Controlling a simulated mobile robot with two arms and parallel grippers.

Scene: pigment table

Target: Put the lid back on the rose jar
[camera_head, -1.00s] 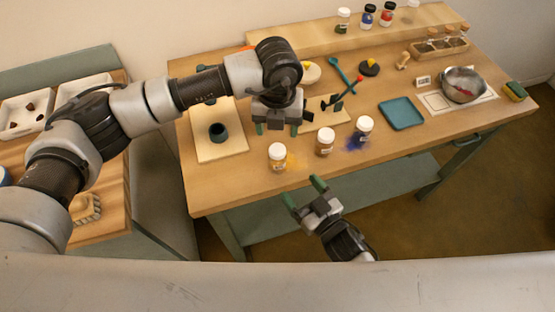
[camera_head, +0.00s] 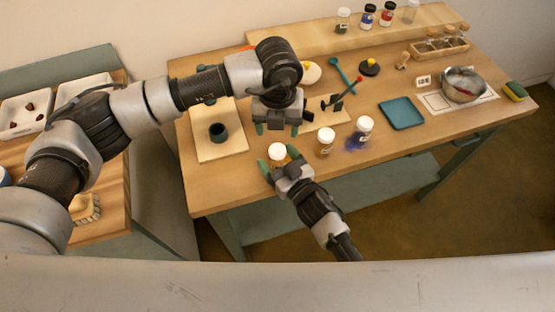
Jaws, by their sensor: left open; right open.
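No jar can be surely told as the rose jar at this size. Three white-lidded jars stand along the table's front: a left jar (camera_head: 277,153), a middle jar (camera_head: 325,141) with brownish contents and a right jar (camera_head: 364,127) with blue contents. My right gripper (camera_head: 279,162) is open at the left jar, its green fingertips on either side of it in the picture; contact cannot be told. My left gripper (camera_head: 277,129) is open and empty above the table, behind that jar. No loose lid is clearly seen.
A blue tray (camera_head: 402,114), a metal bowl (camera_head: 463,84) with reddish contents and a sponge (camera_head: 515,91) are on the right. A pale board (camera_head: 215,148) holds a dark cup (camera_head: 218,132). Several jars stand on the back shelf (camera_head: 320,40). Blue powder lies by the right jar.

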